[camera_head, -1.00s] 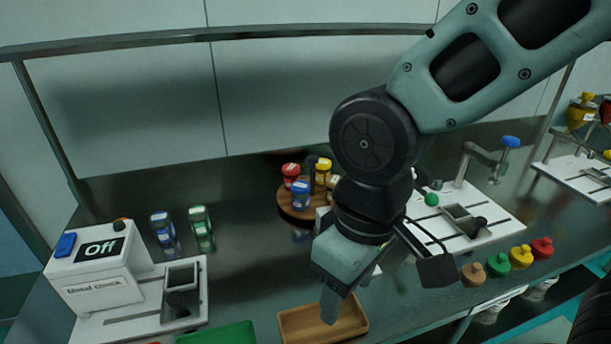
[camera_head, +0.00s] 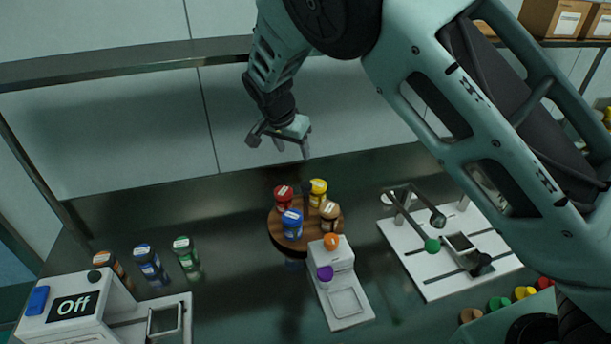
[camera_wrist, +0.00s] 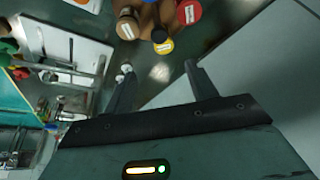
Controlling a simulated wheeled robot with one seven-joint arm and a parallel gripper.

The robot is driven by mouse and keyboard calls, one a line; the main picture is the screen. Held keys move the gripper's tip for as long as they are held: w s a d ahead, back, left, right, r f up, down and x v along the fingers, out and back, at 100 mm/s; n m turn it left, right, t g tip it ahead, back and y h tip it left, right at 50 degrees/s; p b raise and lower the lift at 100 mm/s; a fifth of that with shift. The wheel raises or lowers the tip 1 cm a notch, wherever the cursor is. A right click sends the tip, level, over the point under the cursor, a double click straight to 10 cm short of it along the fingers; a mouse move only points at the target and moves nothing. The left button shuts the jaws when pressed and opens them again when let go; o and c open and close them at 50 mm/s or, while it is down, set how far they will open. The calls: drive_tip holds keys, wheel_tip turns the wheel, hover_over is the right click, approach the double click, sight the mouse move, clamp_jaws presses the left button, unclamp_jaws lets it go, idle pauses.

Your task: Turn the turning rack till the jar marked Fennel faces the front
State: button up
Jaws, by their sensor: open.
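The turning rack (camera_head: 287,243) is a round wooden disc on the metal table, with a dark centre post. It carries a red jar (camera_head: 284,197), a yellow jar (camera_head: 318,192), a blue jar (camera_head: 292,223) and a tan jar (camera_head: 330,214), all upright. The blue and tan jars are on the near side in the head view. Their labels are too small to read. My gripper (camera_head: 293,152) is open and empty, above and behind the rack. In the wrist view, the fingers (camera_wrist: 157,85) are apart, with the yellow jar (camera_wrist: 163,42) just beyond them.
A white device with orange and purple knobs (camera_head: 337,282) stands close in front of the rack. A white station (camera_head: 440,282) is at right. Several jars (camera_head: 150,265) and a box reading "Off" (camera_head: 75,306) are at left. The back wall is close behind my gripper.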

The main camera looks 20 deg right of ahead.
sight(306, 184)
drive_tip(key=p+x, duration=0.5)
drive_tip(key=x, duration=1.1)
drive_tip(key=shift+f, duration=0.25)
clamp_jaws()
drive_tip(key=shift+n+b, duration=0.45)
drive_tip(key=shift+n, duration=0.05)
drive_tip(key=shift+s+d+f+n+t+y+b, duration=0.1)
drive_tip(key=shift+n+t+y+b, duration=0.2)
drive_tip(key=shift+n+b, duration=0.5)
drive_tip(key=shift+d+n+t+y+b, duration=0.1)
drive_tip(key=shift+n+y+b, duration=0.3)
drive_tip(key=shift+n+b, duration=0.35)
drive_tip(key=shift+n+t+y+b, duration=0.3)
drive_tip(key=shift+n+y+b, duration=0.4)
drive_tip(key=shift+n+b, duration=1)
drive_tip(key=shift+n, duration=0.75)
